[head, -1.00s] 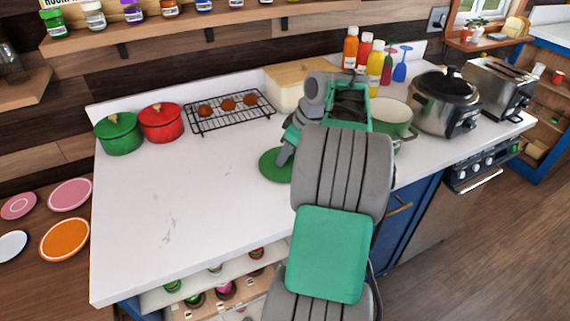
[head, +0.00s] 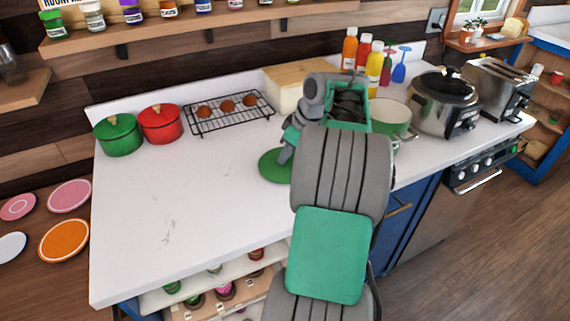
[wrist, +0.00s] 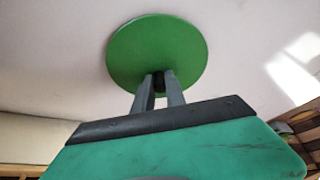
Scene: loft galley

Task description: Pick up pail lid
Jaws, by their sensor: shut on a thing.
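The pail lid (head: 272,166) is a round green disc, lying flat at the counter beside my arm in the head view. It also fills the upper middle of the wrist view (wrist: 130,50). My gripper (head: 284,156) is over the lid, its fingers mostly hidden by my arm in the head view. I cannot tell whether the lid touches the counter. An open green pot with a pale inside (head: 397,113) stands right of my arm.
A green pot (head: 118,135) and a red pot (head: 161,123) stand at the back left. A rack (head: 228,115) holds baked pieces. Bottles (head: 374,72), a slow cooker (head: 443,102) and a toaster (head: 497,86) stand right. The counter's left front (head: 180,225) is clear.

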